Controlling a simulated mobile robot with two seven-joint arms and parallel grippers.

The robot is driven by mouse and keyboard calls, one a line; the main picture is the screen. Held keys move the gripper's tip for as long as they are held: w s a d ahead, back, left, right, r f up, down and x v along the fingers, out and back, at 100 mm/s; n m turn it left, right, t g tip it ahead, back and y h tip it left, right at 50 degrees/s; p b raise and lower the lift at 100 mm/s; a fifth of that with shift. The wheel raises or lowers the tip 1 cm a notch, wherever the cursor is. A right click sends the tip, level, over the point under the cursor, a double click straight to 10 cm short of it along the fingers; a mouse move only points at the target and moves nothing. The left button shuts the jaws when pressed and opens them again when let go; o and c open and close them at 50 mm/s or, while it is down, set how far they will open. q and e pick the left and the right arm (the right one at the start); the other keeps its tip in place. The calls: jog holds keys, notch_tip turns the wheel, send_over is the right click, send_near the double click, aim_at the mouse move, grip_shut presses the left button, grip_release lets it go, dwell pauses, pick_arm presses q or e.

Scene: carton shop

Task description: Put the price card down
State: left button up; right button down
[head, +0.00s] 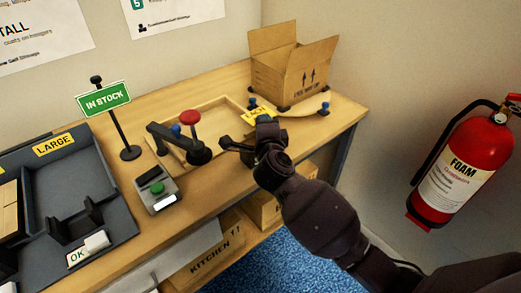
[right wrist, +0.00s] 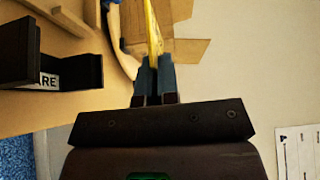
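The yellow price card (head: 258,112) is near the back right of the wooden table, partly hidden by my right gripper (head: 261,121). In the right wrist view the card (right wrist: 153,30) shows edge-on as a thin yellow strip between the blue fingertips (right wrist: 154,76). The gripper is shut on it. The card is close to the tabletop, but I cannot tell whether it touches. My left gripper is not in view.
An open carton (head: 291,72) stands behind the card. A shallow wooden tray (head: 216,109), a red-knobbed device (head: 190,118) and a green IN STOCK sign (head: 104,98) stand to the left. A fire extinguisher (head: 462,168) is at the right.

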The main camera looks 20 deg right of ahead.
notch_tip(320, 180, down, 9)
jog(key=b, duration=0.3)
jog(key=shift+r, duration=0.1)
jog(key=shift+f+b, duration=0.45)
jog(key=shift+f, duration=0.05)
jog(key=shift+r, duration=0.2)
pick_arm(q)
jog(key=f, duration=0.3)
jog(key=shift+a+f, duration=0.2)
pick_arm(e)
jog(key=shift+r, duration=0.1)
jog(key=shift+f, duration=0.35)
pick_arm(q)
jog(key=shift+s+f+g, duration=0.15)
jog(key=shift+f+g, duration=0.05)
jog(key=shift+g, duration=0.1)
pick_arm(e)
jog(key=c, duration=1.4)
grip_release()
jog(key=shift+o, duration=0.2)
